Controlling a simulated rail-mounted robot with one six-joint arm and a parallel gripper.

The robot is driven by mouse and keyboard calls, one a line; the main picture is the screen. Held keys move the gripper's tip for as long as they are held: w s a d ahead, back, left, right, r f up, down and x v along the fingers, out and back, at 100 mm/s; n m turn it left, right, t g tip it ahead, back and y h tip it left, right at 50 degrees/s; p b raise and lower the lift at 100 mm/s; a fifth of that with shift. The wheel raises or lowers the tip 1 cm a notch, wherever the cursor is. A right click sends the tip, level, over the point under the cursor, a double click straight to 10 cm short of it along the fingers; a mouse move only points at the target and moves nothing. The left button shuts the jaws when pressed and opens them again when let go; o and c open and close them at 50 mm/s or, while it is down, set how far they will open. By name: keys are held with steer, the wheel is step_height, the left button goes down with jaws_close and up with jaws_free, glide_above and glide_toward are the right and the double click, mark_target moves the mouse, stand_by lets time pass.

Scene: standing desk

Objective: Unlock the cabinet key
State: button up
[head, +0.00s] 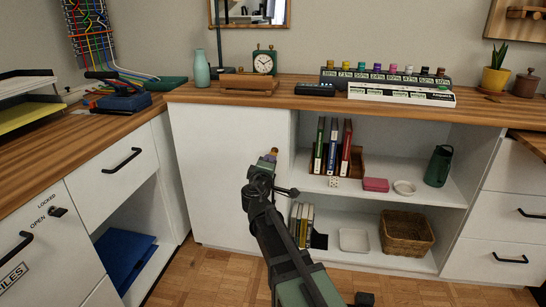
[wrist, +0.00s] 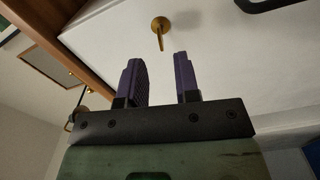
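A brass key-like piece with a round base (wrist: 160,25) sticks out of a white panel (wrist: 220,35) in the wrist view. My gripper (wrist: 158,80) is open, its two purple fingers apart and empty. The brass piece lies just beyond the fingertips, roughly in line with the gap; it does not touch them. In the head view my gripper (head: 269,157) is in front of the white cabinet door (head: 222,175), near its right edge. A small brass-coloured bit (head: 275,151) shows at its tip. My arm hides part of the door and shelf.
A dark lock knob (head: 58,212) sits beside "LOCKED" and "OPEN" labels on the left drawer unit. Open shelves (head: 384,208) right of my gripper hold books, a green bottle (head: 438,166) and a basket (head: 407,232). The wooden countertop edge (head: 235,98) runs above the door.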

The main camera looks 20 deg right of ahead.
mark_target(273, 154)
steer(key=x, duration=0.6)
steer(key=shift+w+d, duration=0.2)
steer(key=shift+w, duration=0.1)
jaws_close()
